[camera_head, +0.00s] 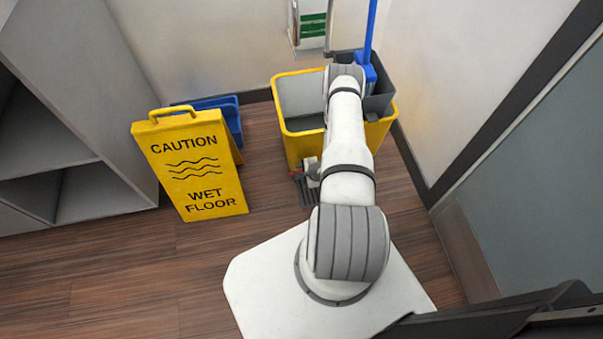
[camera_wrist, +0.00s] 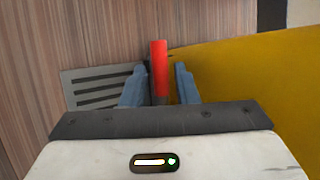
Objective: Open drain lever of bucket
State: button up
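The yellow mop bucket (camera_head: 298,147) stands on the floor at the back wall, partly hidden behind my arm. In the wrist view its yellow wall (camera_wrist: 275,85) fills the right side. The red drain lever (camera_wrist: 160,68) points up the picture between the two fingers of my gripper (camera_wrist: 160,82). The fingers are apart, with a visible gap on each side of the lever, narrower on the right. In the head view a small bit of red lever (camera_head: 294,173) shows at the bucket's lower left, and my gripper is mostly hidden by my arm there.
A grey slotted drain grate (camera_wrist: 95,88) lies on the wooden floor beside the bucket. A yellow wet floor sign (camera_head: 192,165) stands to the left, with a blue object (camera_head: 232,117) behind it. Grey shelving (camera_head: 85,165) is at far left.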

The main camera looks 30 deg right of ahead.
grip_shut()
dwell(0.3)
